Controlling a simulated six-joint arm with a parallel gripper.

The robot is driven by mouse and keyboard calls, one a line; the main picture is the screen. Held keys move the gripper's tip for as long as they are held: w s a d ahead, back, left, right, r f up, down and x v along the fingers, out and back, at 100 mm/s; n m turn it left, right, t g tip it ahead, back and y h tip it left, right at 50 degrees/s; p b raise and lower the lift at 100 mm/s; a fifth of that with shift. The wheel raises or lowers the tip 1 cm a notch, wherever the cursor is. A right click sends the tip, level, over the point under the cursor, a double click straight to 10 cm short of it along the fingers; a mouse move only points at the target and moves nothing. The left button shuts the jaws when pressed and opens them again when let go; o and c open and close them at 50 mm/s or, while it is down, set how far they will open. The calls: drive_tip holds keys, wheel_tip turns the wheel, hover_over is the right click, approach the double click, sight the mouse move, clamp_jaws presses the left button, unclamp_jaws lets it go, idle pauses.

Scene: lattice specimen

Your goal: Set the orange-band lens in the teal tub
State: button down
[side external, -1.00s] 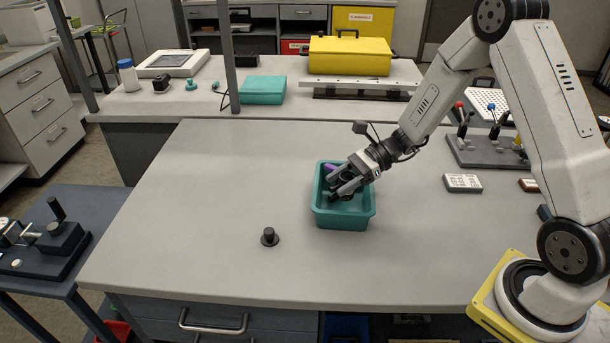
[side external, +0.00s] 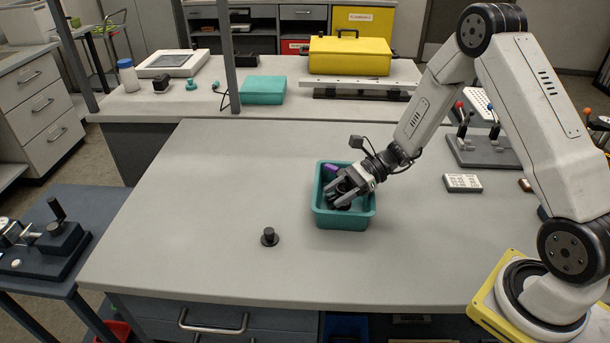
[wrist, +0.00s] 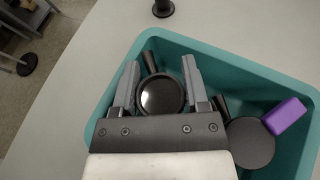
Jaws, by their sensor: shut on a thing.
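The teal tub (side external: 343,222) stands on the grey table in the side view; its rim also shows in the wrist view (wrist: 225,52). My gripper (side external: 337,194) reaches down into the tub. In the wrist view its two fingers (wrist: 160,66) stand on either side of a dark round lens (wrist: 161,97) with a short handle, and they are shut on it. No orange band can be made out on this lens. I cannot tell whether it touches the tub floor. A second dark disc with a handle (wrist: 251,144) lies in the tub, partly hidden by my gripper.
A purple block (wrist: 285,115) is in the tub beside the second disc. A small black knob-like object (side external: 269,238) stands on the table left of the tub. A white labelled block (side external: 462,183) lies to the right. The table around the tub is mostly clear.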

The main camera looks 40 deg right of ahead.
drive_tip(key=shift+f, duration=0.5)
drive_tip(key=shift+s+f, duration=0.1)
drive_tip(key=shift+f, duration=0.15)
drive_tip(key=shift+c, duration=1.9)
unclamp_jaws()
drive_tip(key=shift+r, duration=0.15)
drive_tip(key=shift+r, duration=0.25)
drive_tip(key=shift+d+r, duration=0.2)
drive_tip(key=shift+r, duration=0.1)
drive_tip(key=v, duration=1.1)
drive_tip(key=shift+d+r, duration=0.25)
drive_tip(key=shift+d, duration=0.05)
